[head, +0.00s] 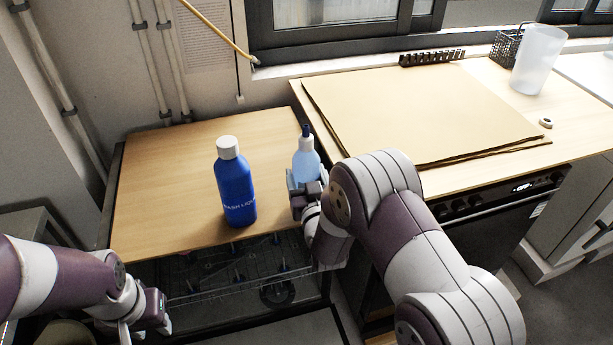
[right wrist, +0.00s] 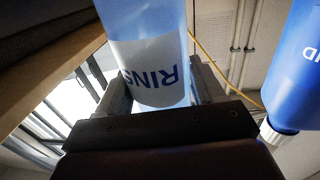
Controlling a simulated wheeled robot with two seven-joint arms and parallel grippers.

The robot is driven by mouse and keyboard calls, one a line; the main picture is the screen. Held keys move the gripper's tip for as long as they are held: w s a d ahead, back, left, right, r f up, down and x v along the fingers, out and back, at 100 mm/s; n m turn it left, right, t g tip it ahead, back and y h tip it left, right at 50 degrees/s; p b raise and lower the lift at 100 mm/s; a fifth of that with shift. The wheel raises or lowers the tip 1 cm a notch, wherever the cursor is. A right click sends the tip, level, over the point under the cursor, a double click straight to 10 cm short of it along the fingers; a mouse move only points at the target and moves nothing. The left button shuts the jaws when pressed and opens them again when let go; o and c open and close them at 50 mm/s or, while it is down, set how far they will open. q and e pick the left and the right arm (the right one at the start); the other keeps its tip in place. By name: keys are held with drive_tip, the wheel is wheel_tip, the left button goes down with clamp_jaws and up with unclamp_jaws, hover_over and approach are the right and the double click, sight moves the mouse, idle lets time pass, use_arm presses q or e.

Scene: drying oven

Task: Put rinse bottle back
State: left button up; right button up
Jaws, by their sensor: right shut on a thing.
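The rinse bottle (head: 306,160) is light blue with a dark blue nozzle, and my right gripper (head: 305,190) is shut on its lower part. It stands upright in the head view, by the right edge of the wooden top. In the right wrist view the rinse bottle (right wrist: 150,70) sits between the fingers, with its label letters partly showing. I cannot tell whether its base touches the surface. My left gripper (head: 150,318) is low at the left front, away from the bottles; its fingers are too unclear to tell open from shut.
A dark blue wash liquid bottle (head: 236,185) with a white cap stands on the wooden top (head: 160,190), left of my right gripper. A wire rack (head: 240,280) is below the front edge. Brown sheets (head: 420,110) cover the right counter. A translucent beaker (head: 538,60) stands farther back.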

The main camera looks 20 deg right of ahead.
drive_tip(key=shift+f, duration=0.15)
drive_tip(key=o, duration=1.3)
drive_tip(key=shift+r, duration=0.25)
drive_tip(key=s+d+f+g, duration=0.1)
drive_tip(key=s+g, duration=0.7)
drive_tip(key=s, duration=0.5)
drive_tip(key=s+d+f+g+y, duration=0.1)
drive_tip(key=s+f+g, duration=0.1)
drive_tip(key=s+g, duration=0.6)
drive_tip(key=s, duration=0.5)
drive_tip(key=shift+s+d+f+n+g, duration=0.2)
drive_tip(key=shift+f+n+g, duration=0.1)
drive_tip(key=shift+n, duration=0.1)
